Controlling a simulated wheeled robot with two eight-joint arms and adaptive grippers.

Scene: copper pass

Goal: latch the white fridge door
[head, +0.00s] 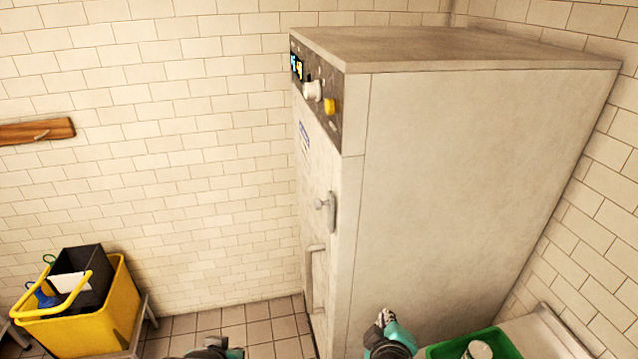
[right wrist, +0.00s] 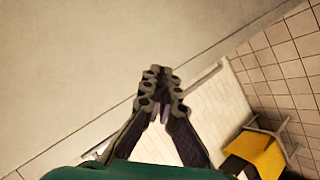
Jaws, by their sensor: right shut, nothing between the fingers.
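The white fridge (head: 470,170) stands tall against the right wall. Its door (head: 318,180) is on the narrow left face, seen at a steep angle. It looks closed or nearly so; I cannot tell whether it is latched. A grey latch (head: 329,211) with a knob sits midway up the door, above a long vertical handle (head: 312,280). My right gripper (head: 386,316) is low in front of the fridge's broad side. Its fingers are shut and empty in the right wrist view (right wrist: 158,80). My left gripper (head: 215,343) shows only partly at the bottom edge; its fingers are unclear.
A yellow bin (head: 85,325) holding a black box (head: 82,275) stands at lower left. A green crate (head: 505,343) is at the bottom right beside the fridge. A wooden strip (head: 35,131) is on the left wall. Tiled floor (head: 260,328) is clear between bin and fridge.

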